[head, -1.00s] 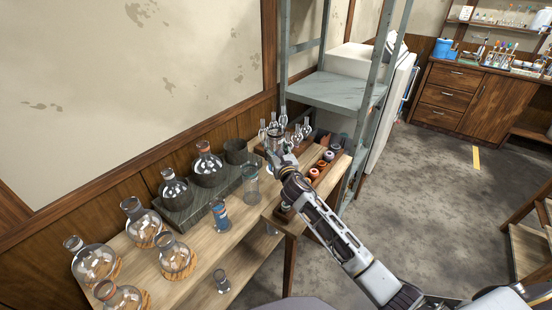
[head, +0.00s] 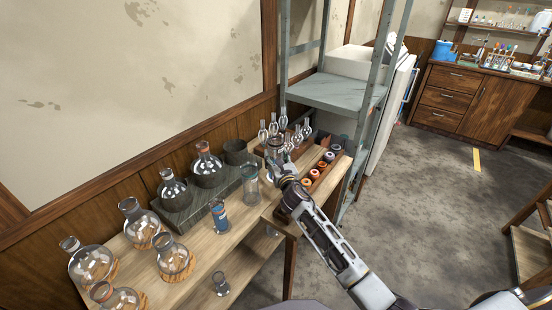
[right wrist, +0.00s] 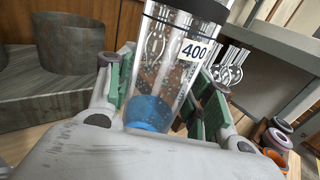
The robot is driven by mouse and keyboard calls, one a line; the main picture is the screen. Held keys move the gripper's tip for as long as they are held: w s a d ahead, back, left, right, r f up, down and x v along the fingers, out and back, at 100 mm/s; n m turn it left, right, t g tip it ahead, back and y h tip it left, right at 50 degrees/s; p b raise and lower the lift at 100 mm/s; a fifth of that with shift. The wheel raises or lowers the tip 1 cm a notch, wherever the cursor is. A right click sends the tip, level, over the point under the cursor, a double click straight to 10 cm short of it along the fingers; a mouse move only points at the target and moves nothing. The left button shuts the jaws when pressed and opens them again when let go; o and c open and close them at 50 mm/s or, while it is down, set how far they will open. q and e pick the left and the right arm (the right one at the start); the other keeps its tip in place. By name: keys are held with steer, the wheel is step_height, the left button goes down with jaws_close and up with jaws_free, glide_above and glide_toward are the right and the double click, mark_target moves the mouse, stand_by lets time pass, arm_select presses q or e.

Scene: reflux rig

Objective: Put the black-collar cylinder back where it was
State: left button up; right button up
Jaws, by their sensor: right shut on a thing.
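The black-collar cylinder (right wrist: 160,62) is clear glass with a black band near its top, a white "400" label and a blue part at its lower end. My right gripper (right wrist: 165,92) is shut on it, with green pads on both sides. In the head view the cylinder (head: 273,148) stands roughly upright at the wooden bench's far end, partly hidden by my right gripper (head: 281,165). I cannot tell whether its base touches a surface. My left gripper is not in view.
Another glass cylinder (head: 251,184) and a blue-and-red one (head: 218,215) stand nearby on the bench. Small glass bulbs (head: 297,134) stand behind, and a rack of coloured rings (head: 318,172) lies to the right. Round flasks (head: 91,262) and a grey stand (head: 204,197) occupy the left.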

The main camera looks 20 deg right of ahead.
steer(key=o, duration=1.1)
steer(key=shift+c, duration=0.2)
steer(key=shift+o, duration=1.4)
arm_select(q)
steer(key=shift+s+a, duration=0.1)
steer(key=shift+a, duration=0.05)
